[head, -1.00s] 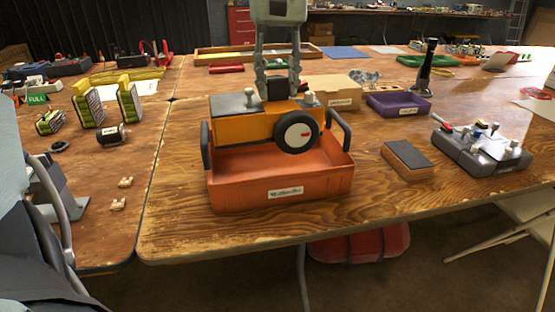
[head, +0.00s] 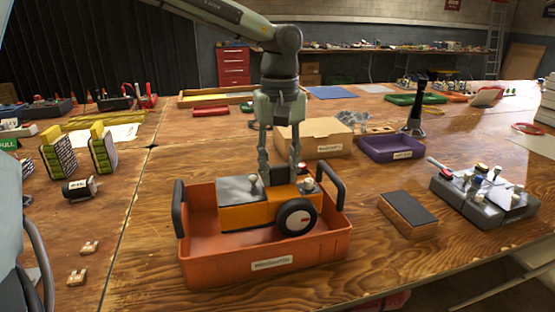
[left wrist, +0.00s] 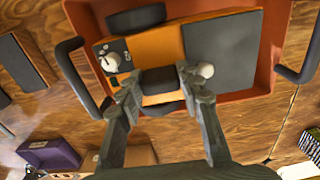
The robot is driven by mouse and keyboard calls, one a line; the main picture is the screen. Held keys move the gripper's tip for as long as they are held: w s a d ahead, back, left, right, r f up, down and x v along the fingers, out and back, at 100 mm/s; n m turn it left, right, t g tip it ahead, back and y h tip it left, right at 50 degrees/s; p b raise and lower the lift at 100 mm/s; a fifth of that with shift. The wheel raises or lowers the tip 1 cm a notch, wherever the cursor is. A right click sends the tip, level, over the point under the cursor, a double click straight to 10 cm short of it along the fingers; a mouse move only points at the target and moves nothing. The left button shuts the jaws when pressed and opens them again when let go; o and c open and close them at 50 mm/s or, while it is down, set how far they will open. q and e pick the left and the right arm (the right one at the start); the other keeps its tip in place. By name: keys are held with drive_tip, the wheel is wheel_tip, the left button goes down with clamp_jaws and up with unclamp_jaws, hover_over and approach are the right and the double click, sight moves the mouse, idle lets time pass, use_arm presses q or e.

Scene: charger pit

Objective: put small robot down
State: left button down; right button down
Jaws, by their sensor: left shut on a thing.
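The small robot (head: 253,211) is an orange box with grey top plates, a black wheel and white knobs. It sits inside the orange-red bin (head: 262,267), which has black side handles and a white label. Whether its underside touches the bin floor is hidden. My left gripper (head: 280,180) reaches down from above and is shut on the small robot's dark middle block. The left wrist view shows both fingers (left wrist: 160,88) closed on that block, with the small robot (left wrist: 162,50) within the bin's rim. My right gripper is not in view.
A cardboard box (head: 314,139) and a purple tray (head: 392,149) stand behind the bin. A brush block (head: 408,212) and a grey device (head: 484,195) lie to the right. Two small tan pieces lie on the left table. Bare wood lies in front of the bin.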

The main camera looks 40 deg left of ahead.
sight(279, 184)
use_arm(q)
drive_tip(key=shift+w+f, duration=0.15)
drive_tip(key=shift+f, duration=1.9)
drive_tip(key=c, duration=1)
unclamp_jaws()
drive_tip(key=shift+f, duration=0.1)
wheel_tip(279, 184, up, 12)
drive_tip(key=shift+r, duration=0.1)
